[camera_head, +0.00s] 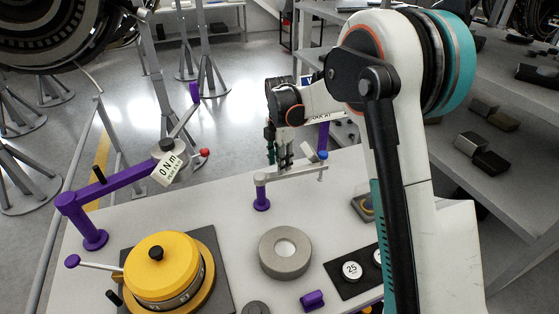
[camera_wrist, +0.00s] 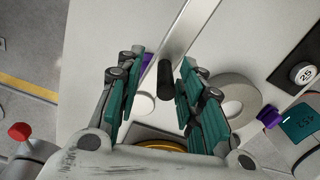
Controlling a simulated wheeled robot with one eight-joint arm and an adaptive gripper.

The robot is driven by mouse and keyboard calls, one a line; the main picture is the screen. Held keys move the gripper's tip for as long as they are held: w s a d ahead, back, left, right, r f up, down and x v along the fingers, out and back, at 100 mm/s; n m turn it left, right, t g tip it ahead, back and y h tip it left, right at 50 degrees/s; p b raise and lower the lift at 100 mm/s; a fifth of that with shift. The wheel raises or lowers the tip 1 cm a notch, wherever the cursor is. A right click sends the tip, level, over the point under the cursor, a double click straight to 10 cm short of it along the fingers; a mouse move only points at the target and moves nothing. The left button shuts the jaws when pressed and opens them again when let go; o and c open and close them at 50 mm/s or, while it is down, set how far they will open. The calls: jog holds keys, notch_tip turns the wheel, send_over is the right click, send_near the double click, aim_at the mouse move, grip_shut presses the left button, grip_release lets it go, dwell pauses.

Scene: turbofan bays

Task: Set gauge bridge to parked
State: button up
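The gauge bridge looks to be the pale grey bar (camera_head: 297,174) on a short purple post (camera_head: 262,193). It reaches right, and a blue ball (camera_head: 323,155) stands at its far end. In the wrist view the bar (camera_wrist: 190,28) runs in from the top, with a black peg (camera_wrist: 165,80) at its near end. My gripper (camera_head: 285,160) points down over the bar near the post. In the wrist view its teal-padded fingers (camera_wrist: 160,92) stand apart on both sides of the peg. I see gaps, so it is open; contact is not clear.
A purple arm (camera_head: 115,183) with a "0 Nm" tag (camera_head: 168,168) and red ball (camera_head: 205,152) stands at left. A yellow round unit (camera_head: 160,262) is front left.

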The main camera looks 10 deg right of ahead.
notch_tip(320, 180, up, 12)
dwell(0.6)
